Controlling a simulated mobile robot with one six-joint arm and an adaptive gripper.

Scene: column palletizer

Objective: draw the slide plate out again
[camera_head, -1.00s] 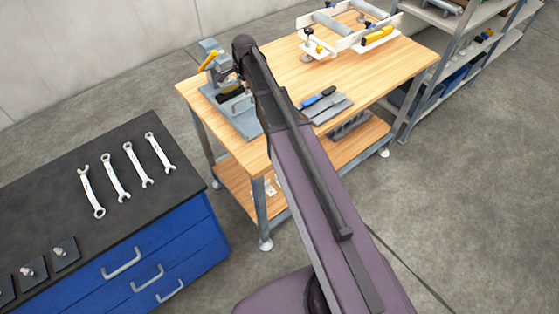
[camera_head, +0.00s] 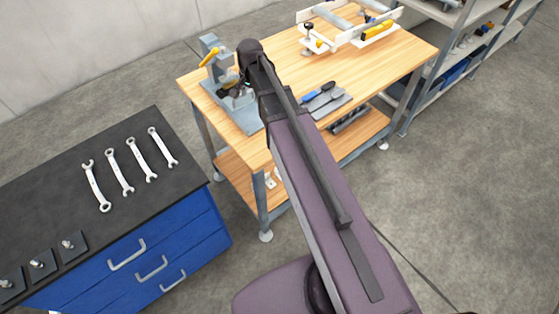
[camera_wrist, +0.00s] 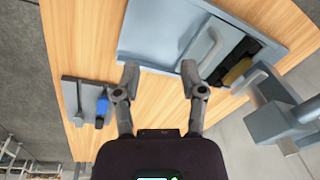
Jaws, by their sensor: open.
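The grey-blue fixture (camera_head: 240,112) sits on the near left part of the wooden workbench. In the wrist view it shows as a flat plate (camera_wrist: 150,35) with a raised grey bar handle (camera_wrist: 208,46). Beside the handle is a dark part with a brass-coloured block (camera_wrist: 237,71). I cannot tell which flat part is the slide plate. My gripper (camera_wrist: 160,73) is open and empty at the plate's edge. Its right finger is close to the handle's lower end; contact is unclear. In the head view my arm hides part of the fixture.
A tool with a blue handle (camera_head: 318,91) lies on a grey holder to the right. A white frame (camera_head: 350,30) stands at the bench's back. A blue cabinet (camera_head: 150,262) with several wrenches is at left.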

